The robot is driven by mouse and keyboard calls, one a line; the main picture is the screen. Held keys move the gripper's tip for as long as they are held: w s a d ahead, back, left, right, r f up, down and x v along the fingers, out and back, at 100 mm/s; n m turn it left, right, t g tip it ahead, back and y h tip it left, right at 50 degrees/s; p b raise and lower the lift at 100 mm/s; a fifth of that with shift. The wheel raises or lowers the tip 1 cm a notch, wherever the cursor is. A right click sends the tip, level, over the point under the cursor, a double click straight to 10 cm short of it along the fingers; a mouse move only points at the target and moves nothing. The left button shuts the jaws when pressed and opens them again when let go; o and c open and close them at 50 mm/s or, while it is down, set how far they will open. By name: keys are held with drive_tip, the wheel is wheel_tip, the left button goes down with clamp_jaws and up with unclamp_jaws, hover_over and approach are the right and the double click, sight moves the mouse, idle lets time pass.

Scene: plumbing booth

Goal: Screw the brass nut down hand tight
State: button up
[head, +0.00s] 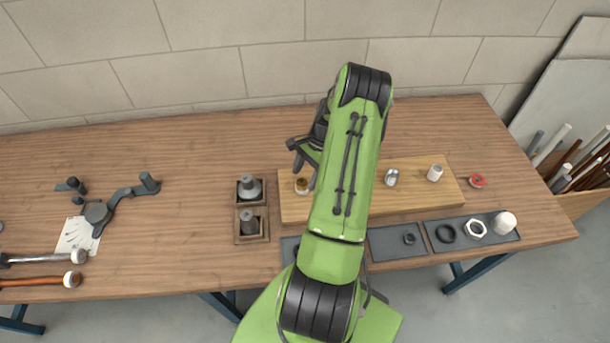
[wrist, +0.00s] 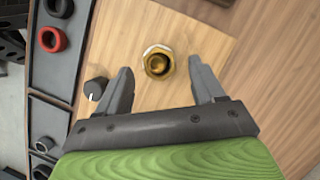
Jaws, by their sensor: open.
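The brass nut (wrist: 157,61) sits on a pale fitting on the wooden board (wrist: 205,45). In the head view the brass nut (head: 302,184) is near the board's left end, and the board (head: 410,205) lies along the bench. My gripper (wrist: 159,82) is open in the wrist view, one finger on each side of the nut, with clear gaps and nothing held. In the head view my gripper (head: 305,165) is beside the nut, partly hidden by my green arm. The nut's thread and how far down it sits cannot be told.
A wooden holder (head: 239,238) with grey fittings stands left of the board. Metal (head: 391,177) and white (head: 435,172) fittings stand on the board. A grey tray (head: 445,245) holds rings and a white cap in front. A red ring (head: 477,181) lies at right.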

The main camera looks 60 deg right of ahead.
drive_tip(key=shift+a+f, duration=0.2)
drive_tip(key=shift+f, duration=0.35)
drive_tip(key=c, duration=1.1)
drive_tip(key=m, duration=0.2)
drive_tip(key=m+t+p, duration=0.1)
drive_tip(key=m, duration=0.1)
drive_tip(key=shift+s+a+h, duration=0.15)
drive_tip(key=shift+s+h, duration=0.05)
drive_tip(key=shift+h, duration=0.2)
drive_tip(key=shift+c, duration=0.2)
drive_tip(key=m, duration=0.2)
drive_tip(key=m+t+h+p, duration=0.1)
drive_tip(key=m, duration=0.1)
drive_tip(key=shift+s+a, duration=0.15)
drive_tip(key=shift+a, duration=0.05)
drive_tip(key=shift+f+m+t+h, duration=0.1)
drive_tip(key=shift+m+t+h, duration=0.25)
drive_tip(key=shift+m, duration=0.35)
drive_tip(key=o, duration=1.1)
drive_tip(key=shift+o, duration=0.6)
drive_tip(key=o, duration=0.5)
